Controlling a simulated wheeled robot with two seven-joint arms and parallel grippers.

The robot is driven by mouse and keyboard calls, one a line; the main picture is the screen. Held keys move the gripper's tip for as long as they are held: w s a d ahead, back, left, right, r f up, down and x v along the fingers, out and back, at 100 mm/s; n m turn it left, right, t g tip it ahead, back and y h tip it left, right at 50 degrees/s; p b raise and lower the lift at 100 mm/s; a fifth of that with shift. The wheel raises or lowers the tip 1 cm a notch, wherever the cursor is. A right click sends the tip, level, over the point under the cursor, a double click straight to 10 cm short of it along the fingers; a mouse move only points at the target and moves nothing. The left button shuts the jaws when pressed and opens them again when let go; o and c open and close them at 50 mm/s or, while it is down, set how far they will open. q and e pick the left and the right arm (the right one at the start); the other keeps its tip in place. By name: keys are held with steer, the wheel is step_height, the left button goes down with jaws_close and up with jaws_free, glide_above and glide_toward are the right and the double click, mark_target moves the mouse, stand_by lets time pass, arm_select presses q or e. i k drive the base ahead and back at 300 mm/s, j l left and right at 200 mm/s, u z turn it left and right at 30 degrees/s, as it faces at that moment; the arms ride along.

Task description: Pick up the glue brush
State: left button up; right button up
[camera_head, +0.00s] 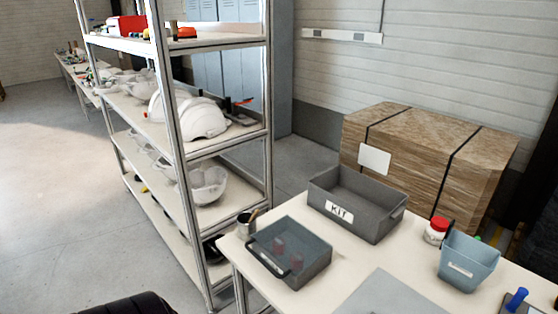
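A small grey cup (246,224) stands at the left corner of the table, beside the shelf post. A thin wooden-looking handle (254,214) sticks up out of it and leans right. It may be the glue brush, but its lower end is hidden in the cup and I cannot be sure. Neither of my grippers is in view.
On the table (305,213) are a lidded grey box (318,267), a grey KIT bin (385,222), a red-capped jar (436,232) and a blue-grey bin (468,262). A metal shelf (187,193) holding white helmet shells (206,121) stands close left. Open floor (60,200) lies further left.

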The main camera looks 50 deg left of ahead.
mark_target(257, 212)
steer(key=j+u, duration=0.1)
steer(key=u, duration=0.4)
steer(key=j+u, duration=0.1)
steer(key=u, duration=0.4)
steer(key=j+u, duration=0.1)
steer(key=u, duration=0.35)
steer(key=i+j+u, duration=0.1)
steer(key=j, duration=0.25)
